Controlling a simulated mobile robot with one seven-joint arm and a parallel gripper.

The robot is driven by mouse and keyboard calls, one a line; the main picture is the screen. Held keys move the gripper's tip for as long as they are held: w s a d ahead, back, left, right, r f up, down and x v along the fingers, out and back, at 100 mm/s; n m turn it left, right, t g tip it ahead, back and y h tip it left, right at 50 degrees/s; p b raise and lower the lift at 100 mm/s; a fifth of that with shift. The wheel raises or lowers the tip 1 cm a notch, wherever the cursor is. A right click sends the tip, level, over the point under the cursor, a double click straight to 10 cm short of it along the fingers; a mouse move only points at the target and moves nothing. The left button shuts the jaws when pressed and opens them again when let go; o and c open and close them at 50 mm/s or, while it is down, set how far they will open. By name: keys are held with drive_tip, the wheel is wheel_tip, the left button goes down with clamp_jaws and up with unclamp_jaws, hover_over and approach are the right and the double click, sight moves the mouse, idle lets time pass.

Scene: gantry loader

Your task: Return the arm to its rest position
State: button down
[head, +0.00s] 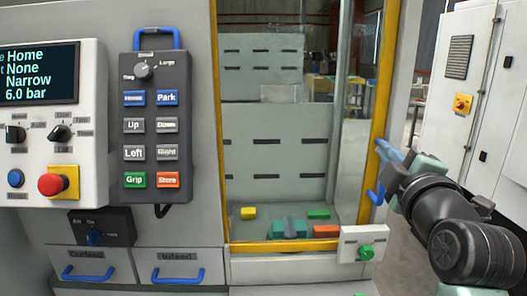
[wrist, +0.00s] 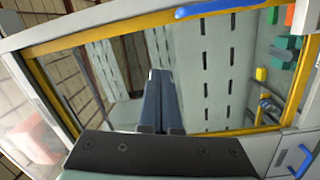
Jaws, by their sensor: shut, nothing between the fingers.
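My arm reaches in from the right in the head view. My gripper (head: 382,147) is in front of the right yellow post of the machine's door frame, just above a blue handle (head: 375,195). In the wrist view my gripper (wrist: 161,76) points at the loader opening, its two blue-grey fingers side by side and closed with nothing between them. The pendant (head: 156,120) with Home, Park, Up, Down, Left, Right, Grip and Store buttons hangs left of the opening. The display (head: 38,72) reads Home, None, Narrow, 6.0 bar.
The yellow door frame (head: 222,120) surrounds the opening. Inside lie a yellow block (head: 248,213), a green block (head: 318,214) and an orange block (head: 326,231). Outfeed (head: 88,262) and Infeed (head: 178,262) drawers are closed below. A white cabinet (head: 480,80) stands at right.

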drive_tip(key=s+a+r+m+t+y, duration=0.1)
drive_tip(key=s+a+r+m+t, duration=0.35)
drive_tip(key=a+r, duration=0.8)
drive_tip(key=s+a+r+m+t, duration=0.2)
drive_tip(key=s+a+r+m, duration=0.1)
drive_tip(key=s, duration=0.5)
drive_tip(key=s+a+r+m+t+y+p, duration=0.1)
drive_tip(key=s+a+r+m+t, duration=0.1)
drive_tip(key=s+a+r+m, duration=0.2)
drive_tip(key=s+a+m, duration=0.1)
drive_tip(key=s+a, duration=0.2)
drive_tip(key=a, duration=0.1)
drive_tip(key=shift+s+r+m+p, duration=0.2)
drive_tip(key=shift+s+m+p, duration=0.1)
drive_tip(key=shift+s+m, duration=0.1)
drive_tip(key=shift+a+t, duration=0.15)
drive_tip(key=shift+t, duration=0.1)
